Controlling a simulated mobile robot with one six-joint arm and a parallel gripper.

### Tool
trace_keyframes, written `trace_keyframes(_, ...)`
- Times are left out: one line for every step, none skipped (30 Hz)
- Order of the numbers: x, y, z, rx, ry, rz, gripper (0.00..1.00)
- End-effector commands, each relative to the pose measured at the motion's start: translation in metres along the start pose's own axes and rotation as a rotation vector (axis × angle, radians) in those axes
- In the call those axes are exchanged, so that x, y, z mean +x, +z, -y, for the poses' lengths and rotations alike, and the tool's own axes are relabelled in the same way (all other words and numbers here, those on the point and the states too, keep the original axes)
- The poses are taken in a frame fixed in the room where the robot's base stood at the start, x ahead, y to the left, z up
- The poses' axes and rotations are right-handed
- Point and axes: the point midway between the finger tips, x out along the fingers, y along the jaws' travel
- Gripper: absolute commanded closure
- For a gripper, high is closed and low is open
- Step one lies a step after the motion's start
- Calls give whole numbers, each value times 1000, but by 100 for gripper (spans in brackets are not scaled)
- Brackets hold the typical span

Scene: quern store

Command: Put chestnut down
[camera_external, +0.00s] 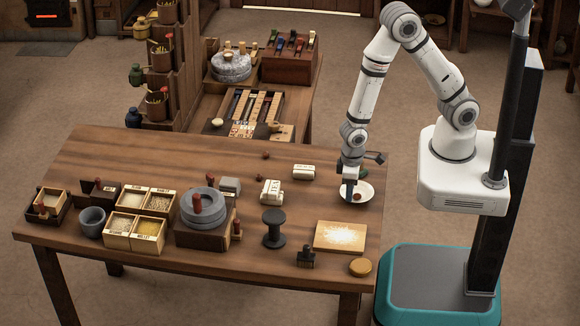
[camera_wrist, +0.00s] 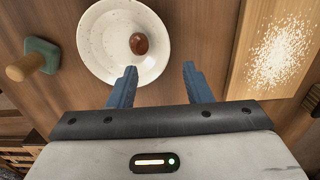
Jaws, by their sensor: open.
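A round brown chestnut (camera_wrist: 139,43) lies in a speckled white dish (camera_wrist: 100,55), right of its middle in the wrist view. The chestnut (camera_external: 357,196) and the dish (camera_external: 367,190) also show at the right end of the table, partly behind my gripper (camera_external: 349,192). In the wrist view my gripper (camera_wrist: 160,80) has its two blue fingers spread apart with nothing between them. The left fingertip overlaps the dish rim in the picture. The chestnut is beyond the fingertips, clear of both. Whether a finger touches the dish I cannot tell.
A wooden board with white powder (camera_external: 340,237) lies in front of the dish. A green block with a wooden knob (camera_wrist: 40,58) sits left of the dish in the wrist view.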

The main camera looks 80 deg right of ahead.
Motion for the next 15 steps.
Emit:
trace_keyframes(-8,-1,0,0,-2,-4,55)
trace_keyframes(-13,-1,0,0,-2,-4,55)
trace_keyframes(-21,-1,0,0,-3,-5,55)
trace_keyframes(-26,-1,0,0,-3,-5,55)
trace_keyframes(-32,-1,0,0,-3,-6,55)
trace_keyframes(-40,-1,1,0,-3,-7,55)
trace_keyframes(-46,-1,0,0,-3,-5,55)
trace_keyframes(-52,-1,0,0,-3,-7,55)
trace_keyframes(-60,-1,0,0,-3,-6,55)
trace_keyframes(-66,-1,1,0,-3,-6,55)
trace_keyframes(-71,-1,1,0,-3,-6,55)
trace_keyframes(-78,-1,0,0,-3,-5,55)
trace_keyframes(-82,-1,0,0,-3,-5,55)
trace_keyframes(-87,-1,0,0,-2,-5,55)
trace_keyframes(-92,-1,0,0,-2,-5,55)
